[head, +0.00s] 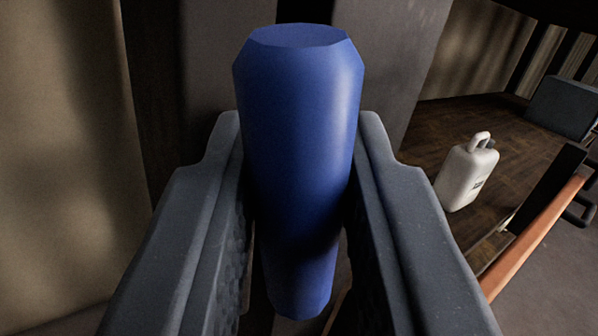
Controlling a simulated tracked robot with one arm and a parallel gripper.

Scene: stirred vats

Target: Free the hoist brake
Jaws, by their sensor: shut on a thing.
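A blue, bevel-ended grip (302,110) stands upright in the middle of the head view, probably the handle of the hoist brake. My gripper (299,150) is shut on it, with one grey finger on its left side and one on its right. The top of the blue grip sticks up above the fingertips, and its lower end shows between the fingers. What the grip is fixed to is hidden behind it and the fingers.
A grey post (395,60) stands right behind the grip. A tan curtain (60,150) hangs at the left. At the right, a white jug (466,172) stands on a wooden floor, with an orange bar (535,235) nearer and a dark box (563,107) farther back.

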